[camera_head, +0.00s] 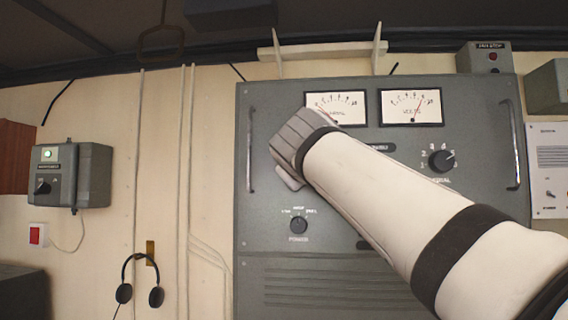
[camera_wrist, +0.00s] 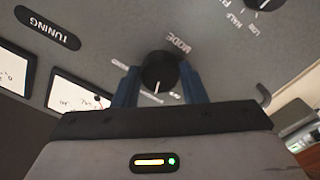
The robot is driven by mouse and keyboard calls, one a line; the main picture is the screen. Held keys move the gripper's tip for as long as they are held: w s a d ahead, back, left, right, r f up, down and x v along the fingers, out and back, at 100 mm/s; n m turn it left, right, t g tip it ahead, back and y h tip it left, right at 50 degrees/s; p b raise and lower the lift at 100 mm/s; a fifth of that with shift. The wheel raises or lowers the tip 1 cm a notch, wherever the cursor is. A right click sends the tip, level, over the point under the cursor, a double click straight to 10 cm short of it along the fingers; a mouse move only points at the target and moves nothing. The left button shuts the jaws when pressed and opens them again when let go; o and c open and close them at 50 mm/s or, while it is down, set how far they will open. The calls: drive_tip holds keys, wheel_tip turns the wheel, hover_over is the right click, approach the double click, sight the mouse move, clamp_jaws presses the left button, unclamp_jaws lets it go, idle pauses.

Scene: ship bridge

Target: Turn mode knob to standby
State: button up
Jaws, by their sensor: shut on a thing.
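The mode knob (camera_wrist: 158,66) is a round black knob with a white pointer line, under an upside-down "MODE" label in the wrist view. The pointer line is toward the bottom of that view. The lettering around the knob is partly covered, so I cannot tell which setting it marks. My gripper (camera_wrist: 158,80) has its two blue fingers on either side of the knob, shut on it. In the head view my gripper (camera_head: 291,150) is against the grey panel (camera_head: 268,270), below the left meter, and hides the knob.
Two meters stand above, the right one labelled volts (camera_head: 410,107). A power knob (camera_head: 299,225) is below my gripper and a numbered selector knob (camera_head: 441,160) right of my arm. Metal handles (camera_head: 250,150) edge the panel. A headset (camera_head: 140,280) hangs on the left wall.

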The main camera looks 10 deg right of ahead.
drive_tip(key=shift+r, duration=0.1)
drive_tip(key=o, duration=1)
drive_tip(key=shift+w, duration=0.1)
drive_tip(key=shift+c, duration=0.2)
drive_tip(key=shift+o, duration=0.2)
drive_tip(key=b+v, duration=0.3)
drive_tip(key=v, duration=0.5)
